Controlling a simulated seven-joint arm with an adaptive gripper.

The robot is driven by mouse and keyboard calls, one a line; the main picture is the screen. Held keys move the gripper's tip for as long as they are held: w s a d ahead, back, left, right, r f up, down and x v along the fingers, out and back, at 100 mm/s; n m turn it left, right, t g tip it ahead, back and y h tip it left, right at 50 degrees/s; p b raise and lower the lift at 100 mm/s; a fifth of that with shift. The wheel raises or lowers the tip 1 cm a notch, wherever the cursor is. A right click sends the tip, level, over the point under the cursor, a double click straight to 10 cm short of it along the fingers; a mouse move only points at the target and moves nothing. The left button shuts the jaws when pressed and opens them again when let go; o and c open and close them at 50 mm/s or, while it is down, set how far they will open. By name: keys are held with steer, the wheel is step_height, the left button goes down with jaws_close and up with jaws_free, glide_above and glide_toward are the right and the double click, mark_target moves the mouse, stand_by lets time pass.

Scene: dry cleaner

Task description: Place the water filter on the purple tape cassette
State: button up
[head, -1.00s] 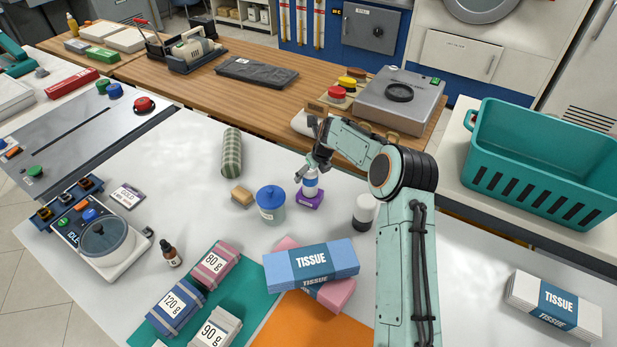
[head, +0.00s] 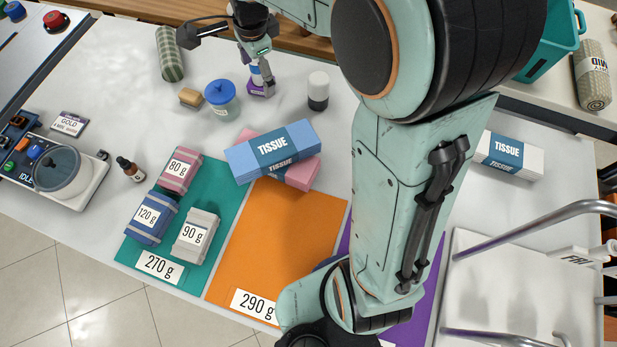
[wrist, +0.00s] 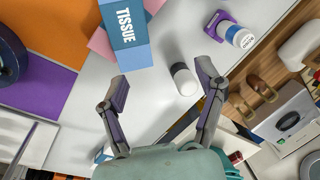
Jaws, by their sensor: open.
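The water filter (head: 257,76), a small white cylinder with a blue label, stands on the purple tape cassette (head: 266,91). In the wrist view the filter (wrist: 240,37) sits over the cassette (wrist: 216,24) at the upper right, and hides part of it. My gripper (wrist: 161,76) is open and empty, its two fingers wide apart. The filter lies beyond the right fingertip, outside the fingers. In the head view my gripper (head: 248,36) is seen over the top of the filter and covers part of it.
A white bottle with a dark band (head: 318,90) stands right of the cassette; it shows between my fingers in the wrist view (wrist: 184,79). A blue-lidded jar (head: 221,100) and a sponge (head: 191,97) stand left. Tissue packs (head: 272,150) lie in front.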

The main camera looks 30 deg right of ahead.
steer(key=s+a+n+g, duration=0.2)
steer(key=s+n, duration=1.5)
steer(key=s, duration=0.7)
steer(key=shift+s+a+n+y, duration=0.2)
steer(key=shift+s+n+y, duration=0.1)
steer(key=shift+y, duration=0.1)
